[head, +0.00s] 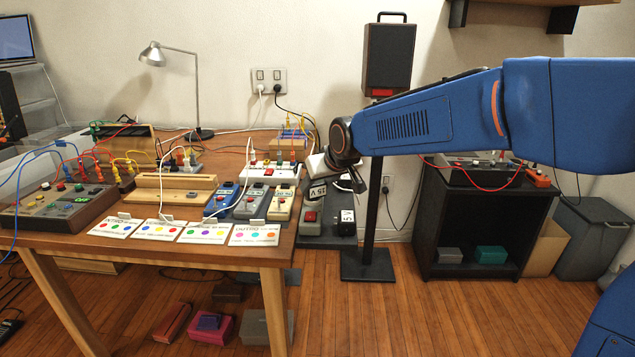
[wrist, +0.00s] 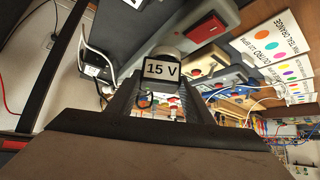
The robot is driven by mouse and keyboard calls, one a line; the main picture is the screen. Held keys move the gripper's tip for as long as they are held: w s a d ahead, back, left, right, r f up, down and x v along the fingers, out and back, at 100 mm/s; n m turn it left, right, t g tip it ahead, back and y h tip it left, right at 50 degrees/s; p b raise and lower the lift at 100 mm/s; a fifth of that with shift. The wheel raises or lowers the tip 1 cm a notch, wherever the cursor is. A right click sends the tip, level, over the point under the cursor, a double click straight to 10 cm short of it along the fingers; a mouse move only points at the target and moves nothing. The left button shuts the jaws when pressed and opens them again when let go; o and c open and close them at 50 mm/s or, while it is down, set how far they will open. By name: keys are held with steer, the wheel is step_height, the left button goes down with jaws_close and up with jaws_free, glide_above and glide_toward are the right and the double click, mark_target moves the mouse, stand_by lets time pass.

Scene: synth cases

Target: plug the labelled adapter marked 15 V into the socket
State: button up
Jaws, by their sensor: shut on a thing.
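The adapter marked 15 V (head: 317,190) is held off the surface by my gripper (head: 338,178), above a dark board (head: 318,241) at the right of the wooden table. In the wrist view, my gripper (wrist: 160,88) is shut on the adapter (wrist: 161,69), one finger on each side, with its label facing the camera. A grey box with a red switch (head: 311,216) stands on the board below the adapter; it also shows in the wrist view (wrist: 190,22). I cannot tell which opening is the socket. The adapter's pins are hidden.
A dark block with a white label (head: 346,223) stands right of the grey box. Labelled cards (head: 258,234) line the table's front edge. A black speaker stand (head: 371,225) rises behind my gripper. Wall outlets (head: 268,79) hold plugs. Several cables cross the table.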

steer(key=shift+f, duration=0.15)
steer(key=o, duration=1.3)
steer(key=v, duration=1.7)
steer(key=shift+s+d, duration=0.15)
steer(key=s+d+f+m+g+h, duration=0.1)
steer(key=s+d+f+m+h, duration=0.1)
steer(key=s+d+f, duration=0.8)
steer(key=s+d+f+m+g+h, duration=0.1)
steer(key=s+d+f+m+h, duration=0.1)
steer(key=s+d+f, duration=0.8)
steer(key=s+d+m, duration=0.1)
steer(key=s+d, duration=0.4)
steer(key=s, duration=0.3)
steer(key=shift+d+f+m+g, duration=0.15)
steer(key=shift+d+m+g, duration=0.15)
steer(key=shift+g, duration=0.1)
